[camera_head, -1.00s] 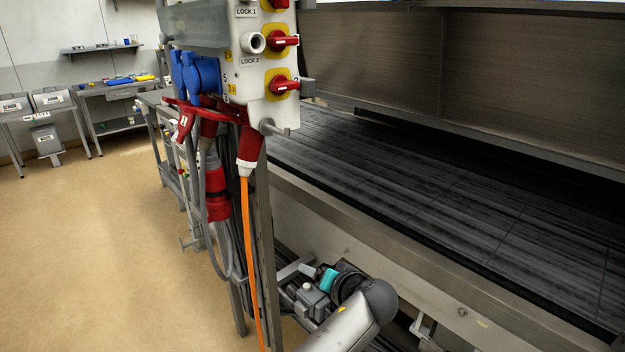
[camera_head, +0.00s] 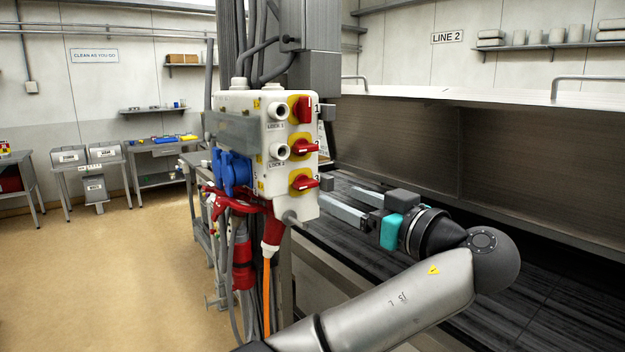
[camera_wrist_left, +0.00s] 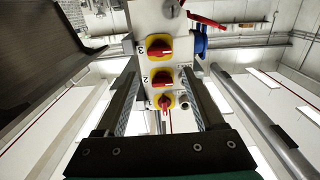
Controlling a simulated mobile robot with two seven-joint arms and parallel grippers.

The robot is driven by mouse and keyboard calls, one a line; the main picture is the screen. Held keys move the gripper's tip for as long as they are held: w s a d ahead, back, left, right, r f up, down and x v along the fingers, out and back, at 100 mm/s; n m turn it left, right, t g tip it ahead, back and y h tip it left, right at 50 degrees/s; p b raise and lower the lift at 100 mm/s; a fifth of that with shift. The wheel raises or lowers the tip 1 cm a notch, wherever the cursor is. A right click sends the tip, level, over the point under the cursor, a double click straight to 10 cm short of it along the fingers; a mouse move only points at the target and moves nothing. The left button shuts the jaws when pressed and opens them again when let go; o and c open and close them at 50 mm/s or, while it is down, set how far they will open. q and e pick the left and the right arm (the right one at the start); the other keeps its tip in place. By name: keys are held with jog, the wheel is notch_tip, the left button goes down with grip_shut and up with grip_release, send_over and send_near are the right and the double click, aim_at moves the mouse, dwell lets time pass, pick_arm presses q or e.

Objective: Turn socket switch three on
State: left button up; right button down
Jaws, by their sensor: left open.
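The white socket box (camera_head: 245,143) hangs on a post and carries red rotary switches on yellow plates, numbered 1 to 3. Switch three (camera_head: 303,181) is the lowest, its red handle lying roughly sideways. Switch two (camera_head: 304,148) also lies roughly sideways; switch one (camera_head: 303,109) stands upright. My left gripper (camera_head: 338,195) is open and empty, just right of switch three and apart from it. In the wrist view the box is upside down: switch three (camera_wrist_left: 158,47) is uppermost, beyond the open fingers (camera_wrist_left: 161,70) of my left gripper.
Blue sockets (camera_head: 232,172) sit on the box's left side. A red plug (camera_head: 272,232) with an orange cable hangs below it. A dark conveyor (camera_head: 530,290) under a hood lies behind my arm.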

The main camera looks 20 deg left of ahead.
aim_at(310, 184)
pick_arm(q)
jog(key=p+x, duration=0.2)
jog(key=x, duration=0.6)
jog(key=shift+w+a, duration=0.1)
jog(key=shift+a, duration=0.05)
jog(key=shift+w+a+p, duration=0.35)
jog(key=shift+w+a, duration=0.15)
jog(key=shift+a, duration=0.05)
jog(key=shift+c, duration=0.2)
jog(key=shift+f, duration=0.1)
jog(key=c, duration=1)
